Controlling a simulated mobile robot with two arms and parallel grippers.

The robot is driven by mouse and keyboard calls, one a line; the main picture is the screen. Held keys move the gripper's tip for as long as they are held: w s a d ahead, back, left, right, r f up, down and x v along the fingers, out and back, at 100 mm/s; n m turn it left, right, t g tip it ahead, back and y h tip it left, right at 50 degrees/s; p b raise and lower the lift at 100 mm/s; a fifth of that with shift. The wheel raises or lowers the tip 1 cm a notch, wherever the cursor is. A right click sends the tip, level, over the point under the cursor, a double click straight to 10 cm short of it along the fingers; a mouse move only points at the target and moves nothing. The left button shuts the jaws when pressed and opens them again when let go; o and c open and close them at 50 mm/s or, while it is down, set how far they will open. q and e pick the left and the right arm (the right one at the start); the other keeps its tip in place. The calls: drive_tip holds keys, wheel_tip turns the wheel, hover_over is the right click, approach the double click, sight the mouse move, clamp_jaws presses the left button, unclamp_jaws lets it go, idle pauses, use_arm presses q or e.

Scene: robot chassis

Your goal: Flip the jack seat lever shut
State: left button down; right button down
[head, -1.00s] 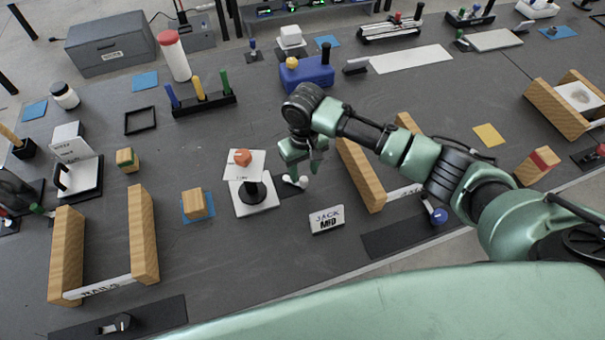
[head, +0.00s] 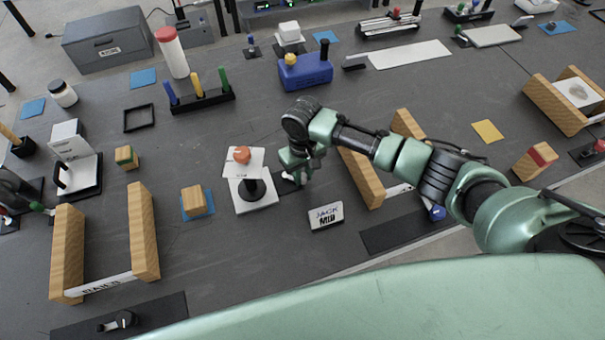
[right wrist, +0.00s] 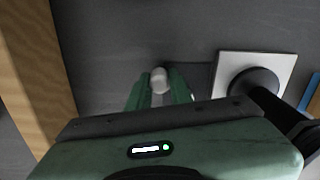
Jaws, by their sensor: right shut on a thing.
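The jack (head: 252,190) has a white base, a black post and a tilted white plate with an orange ball on it. The white seat lever (head: 287,176) is beside the base on its right and mostly hidden by my gripper in the head view. My right gripper (head: 300,180) is low over the table there. In the right wrist view, the green fingers (right wrist: 161,98) are shut on the lever, whose rounded white end (right wrist: 160,78) shows between their tips. The jack's base (right wrist: 285,65) is to the right there, apart from the fingers. My left gripper is not in view.
A "JACK MID" sign (head: 326,216) stands in front of the lever. A wooden rail (head: 361,178) is close on the right of my gripper. A wooden block (head: 194,201) on a blue pad is left of the jack.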

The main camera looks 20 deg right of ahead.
drive_tip(key=shift+w+d+r+n+p, duration=0.15)
drive_tip(key=shift+n+p, duration=0.1)
drive_tip(key=shift+n, duration=0.2)
drive_tip(key=shift+w+d+r+n+p, duration=0.15)
drive_tip(key=shift+n+p, duration=0.1)
drive_tip(key=shift+n, duration=0.2)
drive_tip(key=shift+w+d+f+n, duration=0.15)
drive_tip(key=shift+w+n, duration=0.2)
drive_tip(key=shift+n, duration=0.45)
drive_tip(key=shift+w+d+f+n, duration=0.1)
drive_tip(key=shift+w+n, duration=0.25)
drive_tip(key=shift+n, duration=0.45)
drive_tip(key=c, duration=1.3)
unclamp_jaws()
drive_tip(key=shift+o, duration=0.2)
drive_tip(key=shift+r, duration=0.1)
wheel_tip(320, 180, up, 8)
drive_tip(key=shift+f+b, duration=0.2)
drive_tip(key=shift+b, duration=0.1)
drive_tip(key=shift+f, duration=0.1)
